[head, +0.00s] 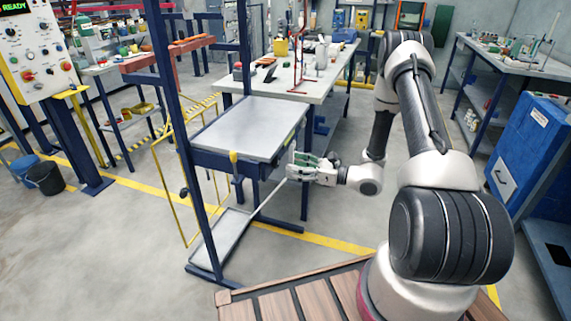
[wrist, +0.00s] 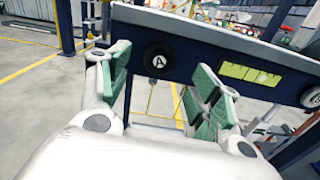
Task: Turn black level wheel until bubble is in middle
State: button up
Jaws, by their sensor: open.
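A black level wheel (wrist: 157,58) marked with a white A sits on the dark blue side of a grey-topped table. A yellow-green level vial (wrist: 250,73) with dark lines is right of it. A small rounded mark shows right of the vial's middle; I cannot tell surely that it is the bubble. A second dark wheel (wrist: 312,96) is partly cut off at the right edge. My gripper (wrist: 166,80) is open, with green-padded fingers either side of the A wheel in the picture, apparently short of it. In the head view my gripper (head: 295,164) is beside the table (head: 245,128).
A dark blue post frame and yellow rails (head: 175,180) stand left of the table. A cluttered workbench (head: 325,90) is behind it. A blue cabinet (head: 530,150) stands at the right. The grey floor is open at the left.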

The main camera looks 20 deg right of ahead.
aim_at(279, 162)
jog(key=x, duration=0.5)
jog(key=shift+c, duration=0.5)
